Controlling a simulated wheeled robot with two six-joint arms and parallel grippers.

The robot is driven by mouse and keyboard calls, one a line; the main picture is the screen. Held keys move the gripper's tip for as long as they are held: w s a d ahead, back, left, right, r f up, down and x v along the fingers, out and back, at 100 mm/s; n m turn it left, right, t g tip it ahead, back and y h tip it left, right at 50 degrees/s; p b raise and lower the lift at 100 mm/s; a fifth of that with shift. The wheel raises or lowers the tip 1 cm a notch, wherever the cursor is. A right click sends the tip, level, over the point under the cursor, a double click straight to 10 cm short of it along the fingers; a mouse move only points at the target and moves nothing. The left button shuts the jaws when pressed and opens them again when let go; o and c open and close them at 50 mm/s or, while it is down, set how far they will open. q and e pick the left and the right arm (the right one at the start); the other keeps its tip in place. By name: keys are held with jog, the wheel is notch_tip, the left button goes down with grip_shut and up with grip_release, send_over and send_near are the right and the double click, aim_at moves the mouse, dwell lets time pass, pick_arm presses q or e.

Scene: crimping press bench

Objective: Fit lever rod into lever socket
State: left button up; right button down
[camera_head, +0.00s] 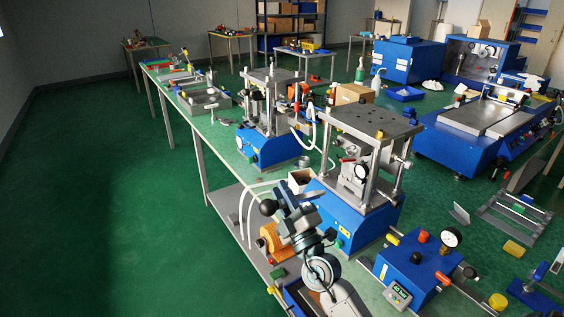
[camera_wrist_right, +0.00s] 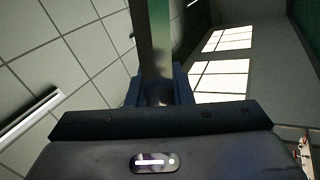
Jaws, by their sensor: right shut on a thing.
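My right gripper (camera_head: 289,206) is raised in front of the near press in the head view. In the right wrist view, my right gripper (camera_wrist_right: 158,92) is shut on a grey metal bar, which looks like the lever rod (camera_wrist_right: 157,40) and points away from the palm. In the head view a black ball knob (camera_head: 268,207) shows at the gripper's left side; the rest of the rod is hard to make out there. The near press (camera_head: 365,150) has a blue base and steel posts. I cannot make out the lever socket clearly. My left gripper is not in view.
A second press (camera_head: 266,120) stands farther back on the green-topped bench. A blue control box (camera_head: 408,265) with a gauge stands right of my right arm. An orange coil (camera_head: 276,240) and white hoses lie close to the left. Green floor (camera_head: 110,210) is clear at left.

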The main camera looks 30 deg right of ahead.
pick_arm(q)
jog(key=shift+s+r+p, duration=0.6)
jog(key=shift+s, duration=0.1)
pick_arm(e)
notch_tip(320, 180, up, 6)
jog(key=w+d+n+y, duration=0.1)
jog(key=w+n, duration=0.1)
jog(key=n, duration=0.2)
jog(key=shift+w+d+f+y, duration=0.15)
jog(key=shift+w+d+y, duration=0.05)
jog(key=shift+w+y, duration=0.1)
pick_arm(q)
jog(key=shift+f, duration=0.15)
pick_arm(e)
jog(key=shift+a+f, duration=0.1)
